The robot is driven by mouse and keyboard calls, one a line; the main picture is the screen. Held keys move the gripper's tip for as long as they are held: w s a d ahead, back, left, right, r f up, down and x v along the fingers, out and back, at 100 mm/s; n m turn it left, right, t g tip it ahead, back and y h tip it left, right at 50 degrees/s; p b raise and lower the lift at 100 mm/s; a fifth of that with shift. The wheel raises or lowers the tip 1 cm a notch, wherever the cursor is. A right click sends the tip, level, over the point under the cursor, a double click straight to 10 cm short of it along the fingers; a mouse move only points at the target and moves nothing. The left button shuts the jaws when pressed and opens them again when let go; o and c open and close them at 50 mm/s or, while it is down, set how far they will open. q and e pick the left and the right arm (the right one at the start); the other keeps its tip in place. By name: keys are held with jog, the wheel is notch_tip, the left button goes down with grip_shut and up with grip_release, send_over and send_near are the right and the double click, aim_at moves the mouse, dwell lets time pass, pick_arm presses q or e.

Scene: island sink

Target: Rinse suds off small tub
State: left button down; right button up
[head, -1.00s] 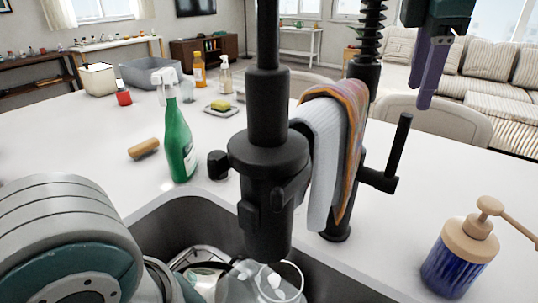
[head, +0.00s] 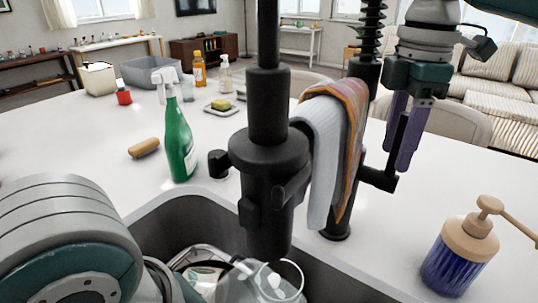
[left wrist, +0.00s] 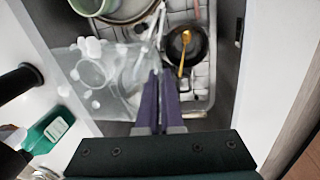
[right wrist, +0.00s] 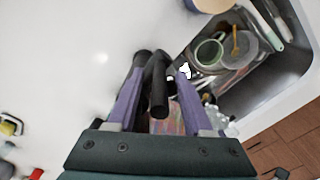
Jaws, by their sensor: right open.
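The small tub (left wrist: 100,78) is clear, with white suds blobs on it; it also shows low in the sink in the head view (head: 240,288). My left gripper (left wrist: 160,74) has its fingers close together at the tub's right edge and appears shut on it; the head view hides these fingers. The black faucet (head: 268,190) stands over the sink, its spout above the tub. My right gripper (head: 398,150) is open at the upright faucet lever (head: 402,130). In the right wrist view the lever (right wrist: 158,88) shows between the two fingers. No running water is visible.
The sink (head: 170,225) holds a rack, bowls and a pan (left wrist: 185,45). A striped towel (head: 335,130) hangs beside the faucet. A green spray bottle (head: 180,140) stands left, a blue soap dispenser (head: 460,255) right.

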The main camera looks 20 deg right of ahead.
jog(key=shift+f, duration=0.85)
grip_shut()
dwell(0.8)
